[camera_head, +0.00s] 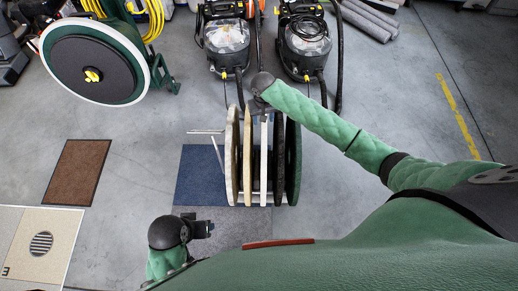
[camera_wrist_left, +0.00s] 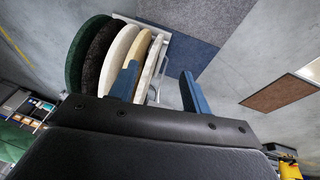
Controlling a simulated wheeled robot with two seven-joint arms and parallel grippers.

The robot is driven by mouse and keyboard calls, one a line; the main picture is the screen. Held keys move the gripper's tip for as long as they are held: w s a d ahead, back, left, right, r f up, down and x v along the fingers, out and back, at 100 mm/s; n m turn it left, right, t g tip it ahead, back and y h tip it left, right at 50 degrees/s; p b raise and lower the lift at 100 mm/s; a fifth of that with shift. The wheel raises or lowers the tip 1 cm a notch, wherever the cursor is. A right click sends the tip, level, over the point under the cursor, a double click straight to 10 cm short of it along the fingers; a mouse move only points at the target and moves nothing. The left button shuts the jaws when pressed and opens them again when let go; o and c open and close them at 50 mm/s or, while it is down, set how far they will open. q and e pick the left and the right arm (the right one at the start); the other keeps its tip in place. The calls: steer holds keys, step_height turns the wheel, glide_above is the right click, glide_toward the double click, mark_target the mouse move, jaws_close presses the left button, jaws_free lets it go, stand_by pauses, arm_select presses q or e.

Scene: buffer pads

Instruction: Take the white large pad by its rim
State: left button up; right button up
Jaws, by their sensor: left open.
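Several large round pads stand on edge in a white rack (camera_head: 217,155). In the head view, from left, they are a cream-white pad (camera_head: 231,155), a tan pad (camera_head: 247,160), a white pad (camera_head: 264,160), a black pad (camera_head: 278,160) and a dark green pad (camera_head: 293,165). My left gripper (camera_head: 202,229) is open and empty, in front and to the left of the pads. In the left wrist view its blue fingers (camera_wrist_left: 158,88) are apart; one overlaps the pale pads. My right gripper (camera_head: 260,102) is at the far side of the rack, its fingers unclear.
The rack stands on a blue mat (camera_head: 200,185) with a grey mat (camera_head: 225,228) before it. A brown mat (camera_head: 75,172) lies left. Two vacuum machines (camera_head: 226,40) (camera_head: 305,42) and a green floor machine (camera_head: 95,62) stand behind. Floor right of the rack is clear.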

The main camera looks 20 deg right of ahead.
mark_target(264, 126)
steer(key=shift+s+a+f+m, duration=0.1)
steer(key=shift+a+m, duration=0.05)
steer(key=shift+m, duration=0.25)
steer(key=shift+s+a+r+m, duration=0.15)
steer(key=shift+r+m, duration=0.1)
steer(key=shift+m, duration=0.45)
steer(key=shift+f, duration=1.35)
steer(key=f, duration=0.2)
steer(key=f+p, duration=0.1)
steer(key=f, duration=0.1)
steer(key=shift+s+d, duration=0.25)
steer(key=shift+d, duration=0.1)
steer(key=shift+f, duration=0.65)
arm_select(q)
steer(key=shift+s+a+r, duration=0.25)
steer(key=shift+a+r, duration=0.45)
steer(key=shift+r, duration=0.2)
arm_select(e)
steer(key=shift+c, duration=0.5)
